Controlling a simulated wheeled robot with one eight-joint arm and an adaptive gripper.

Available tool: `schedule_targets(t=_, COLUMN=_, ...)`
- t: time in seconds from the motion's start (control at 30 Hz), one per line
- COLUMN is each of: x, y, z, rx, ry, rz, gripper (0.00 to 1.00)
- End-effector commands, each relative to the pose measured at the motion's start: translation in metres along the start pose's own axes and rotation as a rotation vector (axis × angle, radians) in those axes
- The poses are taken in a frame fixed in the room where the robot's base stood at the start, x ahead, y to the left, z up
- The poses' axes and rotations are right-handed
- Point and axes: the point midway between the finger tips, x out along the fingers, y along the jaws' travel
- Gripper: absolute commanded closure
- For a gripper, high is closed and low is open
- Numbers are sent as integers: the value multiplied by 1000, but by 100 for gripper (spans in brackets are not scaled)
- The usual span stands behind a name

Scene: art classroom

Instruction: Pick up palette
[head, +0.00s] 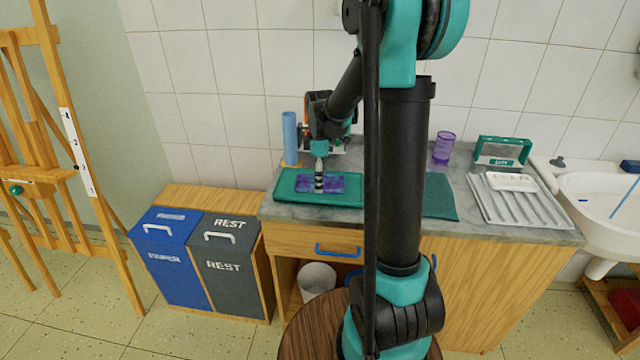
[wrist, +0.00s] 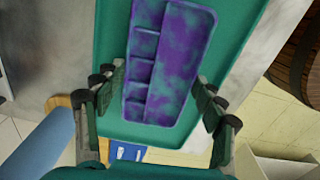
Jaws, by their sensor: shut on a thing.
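The palette (head: 333,185) is a purple, blotched rectangular piece at the left part of the green tray (head: 283,190) on the counter. In the wrist view, the palette (wrist: 178,62) shows a row of small wells along its left side and a long flat area on its right. My gripper (head: 319,182) reaches down over the palette. I cannot tell whether the palette touches the tray.
A blue cylinder (head: 290,138) stands left of my gripper. A purple cup (head: 444,147), a green box (head: 502,152) and a drying rack (head: 503,208) with a white dish (head: 512,181) are on the right. The sink (head: 600,200) is beyond. Two bins (head: 170,255) stand left of the counter.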

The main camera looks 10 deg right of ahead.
Motion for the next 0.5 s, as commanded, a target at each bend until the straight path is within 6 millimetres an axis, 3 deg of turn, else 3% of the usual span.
schedule_targets(t=0.27, x=-10, y=0, z=0, rx=0, ry=0, rz=0, gripper=59)
schedule_targets(t=0.5, x=-51, y=0, z=0, rx=0, ry=0, rz=0, gripper=59)
